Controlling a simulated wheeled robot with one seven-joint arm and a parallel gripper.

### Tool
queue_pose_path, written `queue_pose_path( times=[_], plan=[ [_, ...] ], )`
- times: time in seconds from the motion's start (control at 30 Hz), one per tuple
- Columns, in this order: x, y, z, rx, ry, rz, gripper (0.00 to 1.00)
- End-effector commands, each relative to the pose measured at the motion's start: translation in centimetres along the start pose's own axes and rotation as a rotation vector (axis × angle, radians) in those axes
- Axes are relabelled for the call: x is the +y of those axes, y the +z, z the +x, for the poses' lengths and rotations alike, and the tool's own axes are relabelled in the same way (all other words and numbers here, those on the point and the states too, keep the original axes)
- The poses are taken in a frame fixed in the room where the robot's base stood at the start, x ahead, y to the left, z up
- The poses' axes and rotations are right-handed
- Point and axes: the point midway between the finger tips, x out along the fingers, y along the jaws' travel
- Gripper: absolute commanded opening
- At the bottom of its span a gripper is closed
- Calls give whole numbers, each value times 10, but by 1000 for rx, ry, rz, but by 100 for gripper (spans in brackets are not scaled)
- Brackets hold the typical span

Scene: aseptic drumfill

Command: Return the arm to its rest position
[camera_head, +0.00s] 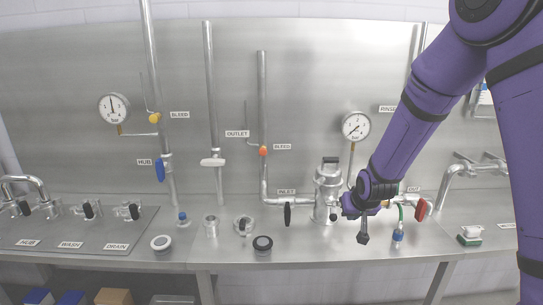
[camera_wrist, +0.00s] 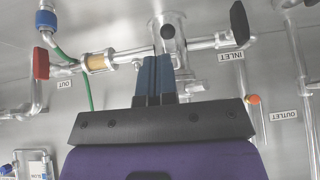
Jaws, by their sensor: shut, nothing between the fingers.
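The arm reaches in from the upper right and bends down to the bench. It hides part of the pipework to the right of the steel housing (camera_head: 326,190). The housing also shows behind the fingers in the wrist view (camera_wrist: 171,38).
Close to the gripper are the red-handled OUT valve (camera_head: 421,209), a green hose with a blue fitting (camera_head: 398,236) and the black-handled INLET valve (camera_head: 287,214). A pressure gauge (camera_head: 356,126) is above. Small fittings stand on the bench (camera_head: 330,254) to the left.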

Motion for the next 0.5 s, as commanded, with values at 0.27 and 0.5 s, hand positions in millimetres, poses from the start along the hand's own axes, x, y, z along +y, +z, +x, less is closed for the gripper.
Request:
queue_pose_path(
  times=[0.27, 0.5],
  plan=[
    [7, -10, -101, -16, -4, 3, 0],
    [13, 0, -183, -36, -5, -1, 0]
  ],
)
